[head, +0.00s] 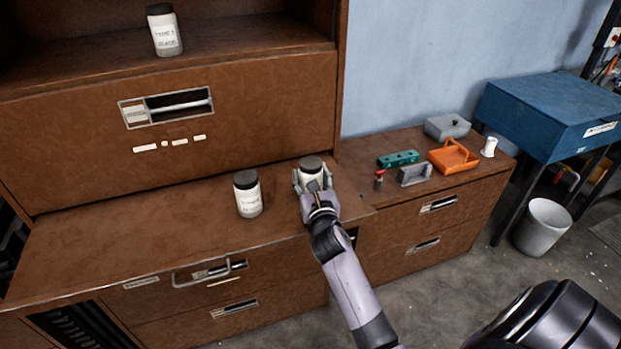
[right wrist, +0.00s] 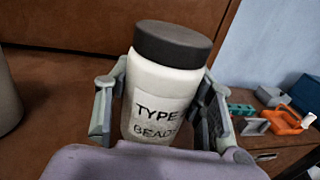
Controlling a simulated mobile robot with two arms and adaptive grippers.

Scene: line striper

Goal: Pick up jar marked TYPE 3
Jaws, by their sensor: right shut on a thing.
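A white jar with a dark lid (head: 311,166) stands on the brown cabinet top. In the right wrist view the same jar (right wrist: 165,85) shows a label reading "TYPE" and "BEAD"; the number is not readable. My right gripper (head: 313,180) has its fingers on both sides of this jar and is shut on it. A second white jar with a dark lid (head: 248,194) stands just left of it on the same top. A third such jar (head: 164,31) stands on the upper shelf. Their labels are too small to read surely. My left gripper is not in view.
A blue table (head: 550,110) and a white bin (head: 542,226) stand further right. The left cabinet top is clear.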

